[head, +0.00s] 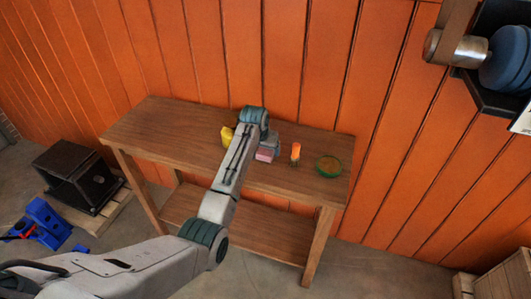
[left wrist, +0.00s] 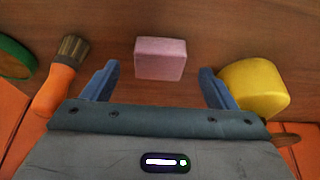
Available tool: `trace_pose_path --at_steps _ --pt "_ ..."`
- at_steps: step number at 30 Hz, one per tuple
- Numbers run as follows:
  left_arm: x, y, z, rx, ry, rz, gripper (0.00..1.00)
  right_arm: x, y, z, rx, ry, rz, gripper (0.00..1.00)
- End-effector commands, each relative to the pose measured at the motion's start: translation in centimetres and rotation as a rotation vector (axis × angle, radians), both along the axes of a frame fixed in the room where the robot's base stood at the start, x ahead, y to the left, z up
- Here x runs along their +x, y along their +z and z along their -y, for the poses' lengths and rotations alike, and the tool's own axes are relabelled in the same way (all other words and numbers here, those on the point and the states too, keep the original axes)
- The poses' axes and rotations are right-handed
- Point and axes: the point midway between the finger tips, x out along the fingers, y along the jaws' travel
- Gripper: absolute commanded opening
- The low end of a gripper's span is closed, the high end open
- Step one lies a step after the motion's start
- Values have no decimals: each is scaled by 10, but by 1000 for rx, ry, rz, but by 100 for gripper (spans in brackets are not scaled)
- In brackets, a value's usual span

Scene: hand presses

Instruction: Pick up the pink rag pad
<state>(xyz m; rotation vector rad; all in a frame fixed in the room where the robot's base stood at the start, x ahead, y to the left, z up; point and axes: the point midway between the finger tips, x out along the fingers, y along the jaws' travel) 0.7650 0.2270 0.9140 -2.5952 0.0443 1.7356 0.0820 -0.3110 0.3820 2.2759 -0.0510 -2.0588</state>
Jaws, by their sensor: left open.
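The pink rag pad (head: 264,155) is a small pink block on the wooden table, partly hidden behind my left arm in the head view. In the left wrist view the pink rag pad (left wrist: 160,59) lies ahead of the jaws, between the lines of the two fingers. My left gripper (left wrist: 159,82) is open and empty, with one blue finger on each side. In the head view my left gripper (head: 270,146) is over the table at the pad, its fingers mostly hidden. I cannot tell its exact height above the table. My right gripper is not in view.
On the wooden table (head: 155,125), a yellow object (head: 227,136) stands left of the pad, close to one finger in the left wrist view. An orange plank wall (head: 225,50) rises behind.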

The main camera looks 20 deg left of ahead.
Motion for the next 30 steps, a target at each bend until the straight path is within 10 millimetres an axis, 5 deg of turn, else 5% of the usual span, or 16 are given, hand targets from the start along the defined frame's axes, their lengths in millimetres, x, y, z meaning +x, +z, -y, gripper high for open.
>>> trace_pose_path --at_steps 6,15,23,30 --pt "10 -23 2 0 0 -1 80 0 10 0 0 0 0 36" --pt "12 -28 2 0 0 1 80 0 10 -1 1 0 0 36" --pt "12 -28 2 1 0 1 33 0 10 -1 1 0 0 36" --pt "12 -28 2 1 0 1 32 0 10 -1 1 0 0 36"
